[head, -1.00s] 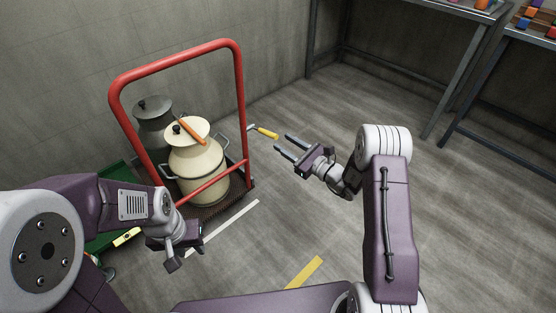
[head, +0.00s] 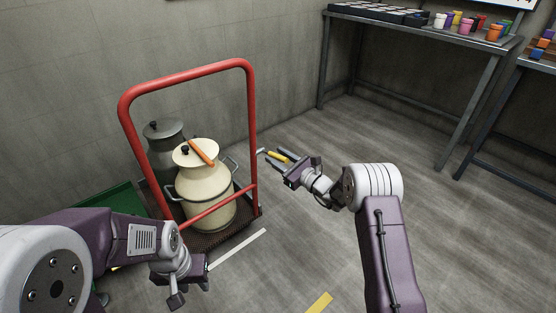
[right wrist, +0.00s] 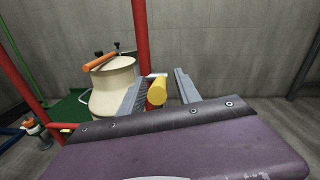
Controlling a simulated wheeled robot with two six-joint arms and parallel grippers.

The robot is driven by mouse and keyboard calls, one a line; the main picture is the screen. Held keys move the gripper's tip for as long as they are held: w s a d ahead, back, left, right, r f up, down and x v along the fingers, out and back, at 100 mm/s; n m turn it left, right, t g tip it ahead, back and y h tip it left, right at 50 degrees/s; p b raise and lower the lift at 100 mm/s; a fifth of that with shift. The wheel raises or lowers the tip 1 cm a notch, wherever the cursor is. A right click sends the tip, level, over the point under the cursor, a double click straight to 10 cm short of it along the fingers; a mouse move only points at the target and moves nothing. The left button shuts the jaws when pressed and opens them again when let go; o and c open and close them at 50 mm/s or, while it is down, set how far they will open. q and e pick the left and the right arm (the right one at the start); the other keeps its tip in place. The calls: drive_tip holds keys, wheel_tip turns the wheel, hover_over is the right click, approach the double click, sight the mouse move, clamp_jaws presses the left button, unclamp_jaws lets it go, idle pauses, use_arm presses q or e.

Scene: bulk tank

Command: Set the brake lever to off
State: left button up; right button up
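The brake lever has a yellow grip (head: 277,156) on a short metal rod (head: 261,151) beside the right post of the red-framed cart (head: 254,120). My right gripper (head: 279,161) is open, with its two grey fingers reaching toward the post. In the right wrist view the yellow grip (right wrist: 158,90) lies between the spread fingers, nearer the left one; I cannot tell whether they touch it. My left gripper (head: 191,291) hangs in front of the cart, apart from it, with its fingertips seemingly apart and empty.
A cream milk can (head: 205,190) with an orange handle (head: 201,152) on its lid and a grey can (head: 163,148) stand on the cart. A green container (head: 117,205) is at the left. Metal tables (head: 420,38) stand at the back right. Floor right of the cart is clear.

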clamp_jaws()
idle(1.4)
